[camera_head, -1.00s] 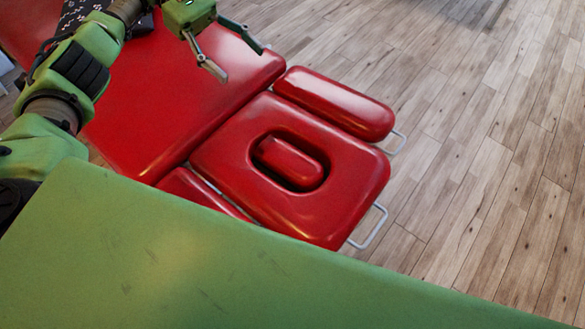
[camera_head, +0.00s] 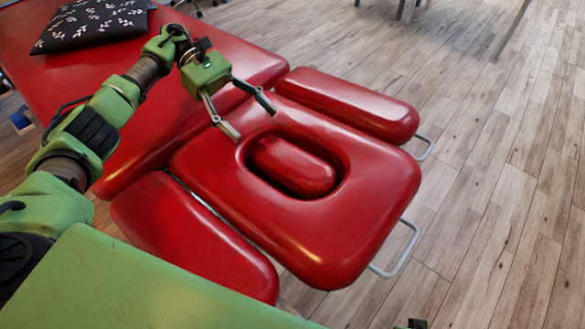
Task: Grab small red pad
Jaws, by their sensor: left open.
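The small red pad (camera_head: 293,166) is an oblong cushion lying in the oval opening of the red headrest section (camera_head: 360,215) of the treatment table. My left gripper (camera_head: 256,124) is open and empty, with its two fingers apart. In the picture it is just up and left of the small pad, and it appears to be above the headrest without touching the pad. At the bottom edge a small dark and green piece (camera_head: 415,323) shows, perhaps part of my right arm; its fingers cannot be made out.
Red side pads flank the headrest, one on the far side (camera_head: 345,103) and one on the near side (camera_head: 190,240). Metal loops (camera_head: 402,252) stick out at the right. A black patterned cushion (camera_head: 92,24) lies on the table at the upper left. The wooden floor (camera_head: 490,180) at right is open.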

